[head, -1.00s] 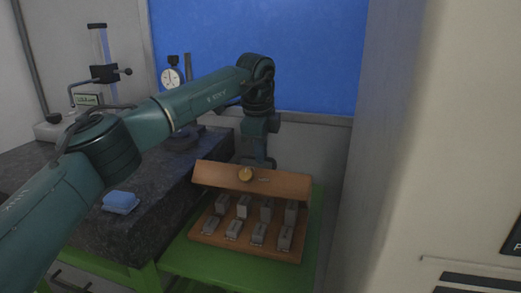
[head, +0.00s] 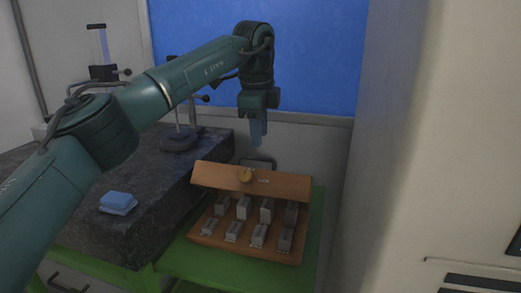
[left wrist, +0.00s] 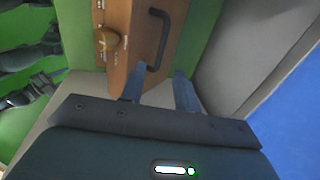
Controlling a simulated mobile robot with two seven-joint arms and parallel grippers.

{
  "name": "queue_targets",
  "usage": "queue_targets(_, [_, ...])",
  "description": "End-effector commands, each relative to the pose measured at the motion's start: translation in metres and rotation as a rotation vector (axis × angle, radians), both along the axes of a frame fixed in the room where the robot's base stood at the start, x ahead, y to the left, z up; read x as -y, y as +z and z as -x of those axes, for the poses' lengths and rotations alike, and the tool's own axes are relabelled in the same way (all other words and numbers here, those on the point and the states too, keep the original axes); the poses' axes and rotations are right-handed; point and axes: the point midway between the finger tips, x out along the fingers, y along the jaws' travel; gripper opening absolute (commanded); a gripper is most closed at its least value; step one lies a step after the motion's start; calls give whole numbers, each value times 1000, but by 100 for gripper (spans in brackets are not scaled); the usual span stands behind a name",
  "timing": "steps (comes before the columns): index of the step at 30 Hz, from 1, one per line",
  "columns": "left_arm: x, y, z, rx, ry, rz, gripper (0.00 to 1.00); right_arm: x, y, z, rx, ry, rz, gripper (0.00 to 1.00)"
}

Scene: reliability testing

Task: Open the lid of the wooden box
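The wooden box's lid (head: 285,184) stands raised and tilted at the back of the box base (head: 243,250), with a round brass piece (head: 244,175) on its face. The base lies open, holding several grey metal blocks (head: 267,211). A dark handle (head: 262,162) shows behind the lid's top edge; in the left wrist view the handle (left wrist: 158,40) is on the lid (left wrist: 138,30). My left gripper (head: 257,142) is above and behind the lid, pointing down, apart from it. My right gripper is not in view.
The box rests on a green table (head: 190,258). A dark stone slab (head: 155,185) with a blue block (head: 117,202) and a stand (head: 181,142) is on the left. A pale cabinet (head: 440,150) closes off the right. A blue panel (head: 315,60) is behind.

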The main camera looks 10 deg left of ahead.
Motion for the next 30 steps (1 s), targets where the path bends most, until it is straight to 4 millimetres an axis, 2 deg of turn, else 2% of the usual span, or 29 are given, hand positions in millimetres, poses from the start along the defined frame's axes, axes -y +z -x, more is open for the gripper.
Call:
queue_targets(3, [1, 28, 5, 3, -1, -1, 32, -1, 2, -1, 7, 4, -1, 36])
queue_targets(10, [0, 61, 12, 0, -1, -1, 32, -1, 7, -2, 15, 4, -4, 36])
queue_targets(22, [0, 68, 14, -1, -1, -1, 31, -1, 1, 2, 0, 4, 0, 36])
queue_targets(30, [0, 67, 14, -1, -1, -1, 9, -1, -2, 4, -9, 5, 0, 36])
